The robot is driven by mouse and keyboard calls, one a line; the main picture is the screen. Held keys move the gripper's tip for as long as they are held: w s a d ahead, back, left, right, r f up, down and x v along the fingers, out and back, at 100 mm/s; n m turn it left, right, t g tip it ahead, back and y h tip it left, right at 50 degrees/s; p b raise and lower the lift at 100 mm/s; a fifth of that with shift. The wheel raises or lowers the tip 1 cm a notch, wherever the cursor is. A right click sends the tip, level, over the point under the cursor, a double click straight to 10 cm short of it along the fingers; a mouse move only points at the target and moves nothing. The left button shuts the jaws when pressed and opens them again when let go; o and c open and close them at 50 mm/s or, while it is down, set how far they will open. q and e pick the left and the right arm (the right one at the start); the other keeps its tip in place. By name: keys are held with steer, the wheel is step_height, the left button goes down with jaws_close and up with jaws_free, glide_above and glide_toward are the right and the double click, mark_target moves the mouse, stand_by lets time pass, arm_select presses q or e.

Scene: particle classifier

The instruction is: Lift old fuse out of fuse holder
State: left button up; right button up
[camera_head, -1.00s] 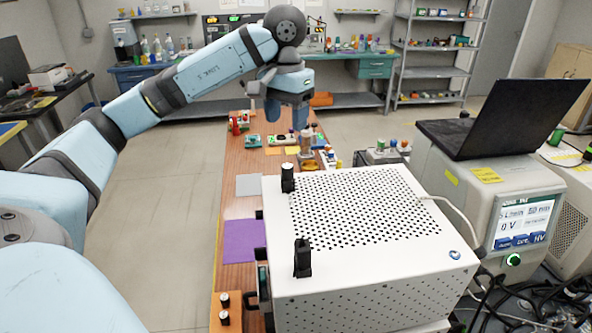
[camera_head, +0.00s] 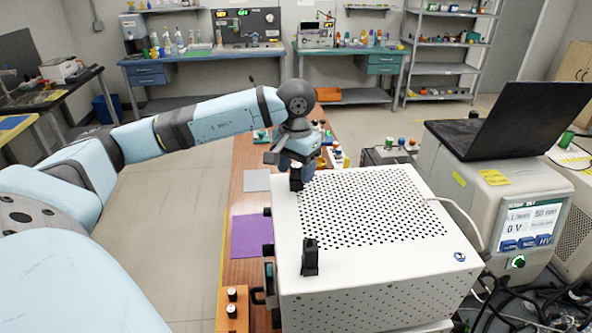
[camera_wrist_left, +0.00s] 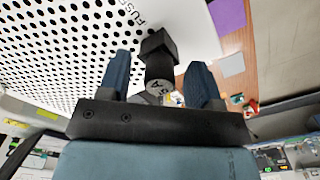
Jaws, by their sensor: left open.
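The old fuse (camera_wrist_left: 160,85) is a dark cylinder with a pale, marked end face, seated in a black fuse holder (camera_wrist_left: 157,45) on the white box in the left wrist view. Lettering starting "FUS" is printed beside it. My left gripper (camera_wrist_left: 158,72) is open, with one blue finger on each side of the fuse and visible gaps. In the head view, my left gripper (camera_head: 297,164) is at the far left corner of the white box (camera_head: 380,285), over the black holder (camera_head: 296,183), and partly hides it. My right gripper is not in view.
A second black upright part (camera_head: 310,258) stands on the box's near left edge. An orange block (camera_head: 233,323) with two black, white-topped pieces lies at the near left. A purple mat (camera_head: 250,237) and grey mat (camera_head: 257,180) lie on the bench. A laptop (camera_head: 512,115) stands right.

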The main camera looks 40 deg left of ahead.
arm_select(q)
steer(key=c, duration=1)
steer(key=shift+r, duration=0.1)
steer(key=shift+r, duration=0.2)
step_height(320, 180, up, 11)
steer(key=b, duration=0.1)
step_height(320, 180, up, 8)
steer(key=r+p, duration=0.1)
steer(key=p, duration=0.1)
glide_above(296, 165)
steer(key=shift+f, duration=0.25)
